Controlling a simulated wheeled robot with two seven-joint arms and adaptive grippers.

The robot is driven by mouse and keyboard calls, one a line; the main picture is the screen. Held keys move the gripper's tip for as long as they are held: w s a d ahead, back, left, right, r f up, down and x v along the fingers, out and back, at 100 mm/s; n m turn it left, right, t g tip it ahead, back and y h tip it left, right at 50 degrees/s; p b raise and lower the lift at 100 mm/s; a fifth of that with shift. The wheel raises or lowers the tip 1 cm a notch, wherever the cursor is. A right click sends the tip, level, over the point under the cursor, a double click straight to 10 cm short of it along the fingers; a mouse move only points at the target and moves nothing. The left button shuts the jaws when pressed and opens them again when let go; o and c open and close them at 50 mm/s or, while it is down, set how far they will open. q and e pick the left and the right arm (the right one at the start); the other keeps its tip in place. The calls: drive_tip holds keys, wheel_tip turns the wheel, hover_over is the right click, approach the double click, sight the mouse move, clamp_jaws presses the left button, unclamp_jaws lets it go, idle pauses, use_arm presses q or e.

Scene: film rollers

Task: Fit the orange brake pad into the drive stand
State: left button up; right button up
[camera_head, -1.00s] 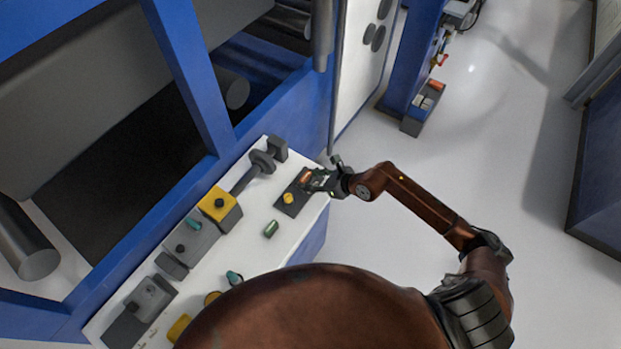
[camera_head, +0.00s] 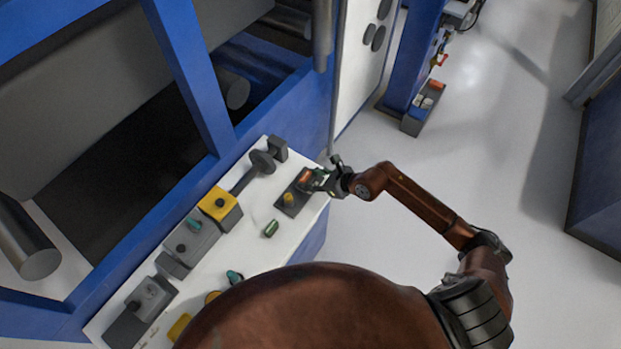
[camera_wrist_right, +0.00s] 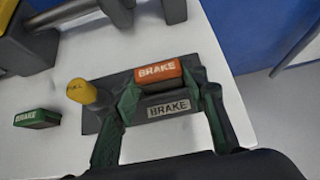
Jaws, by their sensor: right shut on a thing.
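The orange brake pad (camera_wrist_right: 166,75), marked BRAKE, sits between the fingers of my right gripper (camera_wrist_right: 168,88), which is shut on it. It also shows small in the head view (camera_head: 303,177). It is over a dark block (camera_wrist_right: 112,118) with a BRAKE label and a yellow PULL knob (camera_wrist_right: 82,92); I cannot tell whether it touches the block. In the head view my right gripper (camera_head: 316,181) is at the table's right end. A grey stand with a shaft and disc (camera_head: 262,162) is behind; I cannot tell which fixture is the drive stand. My left gripper is not in view.
A small green block (camera_head: 271,228) lies on the white table (camera_head: 252,214). A yellow-topped box (camera_head: 219,204) and grey boxes (camera_head: 192,243) line its back edge, against a blue machine frame (camera_head: 205,95). The floor (camera_head: 480,130) at right is clear.

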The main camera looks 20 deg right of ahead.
drive_tip(key=shift+f, duration=0.1)
drive_tip(key=o, duration=1.5)
drive_tip(key=o, duration=0.4)
wheel_tip(320, 180, up, 7)
drive_tip(key=p, duration=0.5)
drive_tip(key=shift+p, duration=0.35)
